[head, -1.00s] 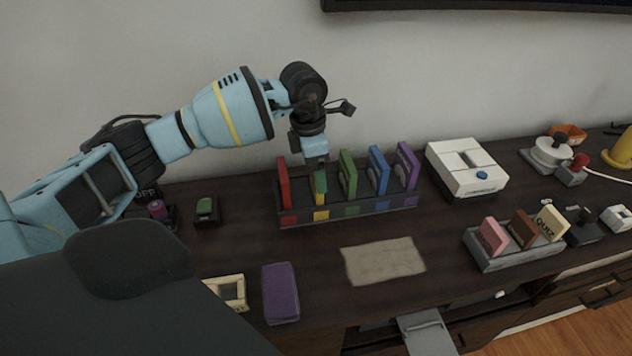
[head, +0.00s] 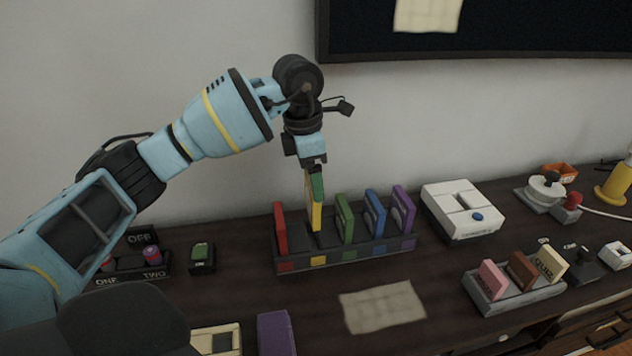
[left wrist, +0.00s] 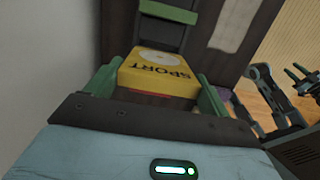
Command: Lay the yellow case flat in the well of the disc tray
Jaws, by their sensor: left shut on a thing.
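My left gripper (head: 315,172) points down with its green-padded fingers shut on the yellow case (head: 316,216). The case hangs upright just above the slotted rack (head: 350,252), over the slot with the yellow label. In the left wrist view the yellow case (left wrist: 158,74) sits between the green fingers, with "SPORT" and a pale disc picture on its face.
The rack still holds a red case (head: 280,228), a green case (head: 344,218), a blue case (head: 375,213) and a purple case (head: 403,209). A white console (head: 462,212) stands to the right. A small grey rack (head: 515,293) holds three cases. A beige mat (head: 382,306) lies in front.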

